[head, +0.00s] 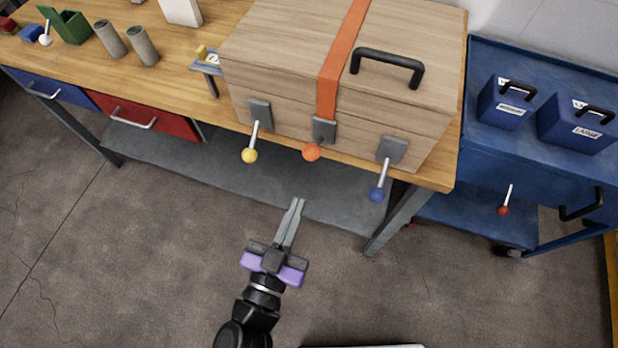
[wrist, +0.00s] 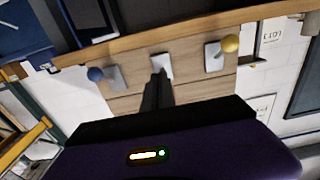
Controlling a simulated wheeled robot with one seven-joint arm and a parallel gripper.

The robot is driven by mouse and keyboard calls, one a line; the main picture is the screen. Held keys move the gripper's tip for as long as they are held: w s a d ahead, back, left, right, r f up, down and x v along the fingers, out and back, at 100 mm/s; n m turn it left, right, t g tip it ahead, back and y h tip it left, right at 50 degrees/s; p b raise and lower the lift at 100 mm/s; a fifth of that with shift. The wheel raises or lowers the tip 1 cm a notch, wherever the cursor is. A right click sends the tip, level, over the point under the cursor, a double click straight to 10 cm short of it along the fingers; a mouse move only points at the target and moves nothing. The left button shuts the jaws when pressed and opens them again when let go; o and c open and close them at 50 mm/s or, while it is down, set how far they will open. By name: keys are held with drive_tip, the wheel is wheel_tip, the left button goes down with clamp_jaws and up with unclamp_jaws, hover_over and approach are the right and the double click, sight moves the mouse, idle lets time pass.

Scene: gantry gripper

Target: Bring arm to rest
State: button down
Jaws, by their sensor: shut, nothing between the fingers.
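My gripper (head: 297,204) is shut and empty, held out over the floor in front of the workbench in the head view. Its fingers point toward the wooden box (head: 280,40), apart from it in that view. In the wrist view the fingertips (wrist: 159,76) appear in front of the box's middle latch plate (wrist: 162,66) and hide part of it. The box has a yellow-knob lever (head: 250,155), an orange-knob lever (head: 312,152) and a blue-knob lever (head: 377,194) on its front. The orange knob is hidden in the wrist view.
The wooden workbench (head: 190,60) has a blue drawer (head: 45,88), a red drawer (head: 140,117) and a grey lower shelf (head: 240,165). A blue cart (head: 480,160) with a red-knob lever (head: 504,210) stands at the right. The floor (head: 130,260) at the left is clear.

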idle(0.7)
drive_tip(key=s+d+r+n+g+y, duration=0.1)
drive_tip(key=s+d+r+n+y, duration=0.1)
drive_tip(key=s+d, duration=0.8)
drive_tip(key=s+d+r+n+g+y, duration=0.1)
drive_tip(key=s+d+r+y, duration=0.3)
drive_tip(key=s+d, duration=0.6)
drive_tip(key=shift+s+d+r+n, duration=0.25)
drive_tip(key=shift+d+r+n, duration=0.2)
drive_tip(key=shift+d, duration=0.75)
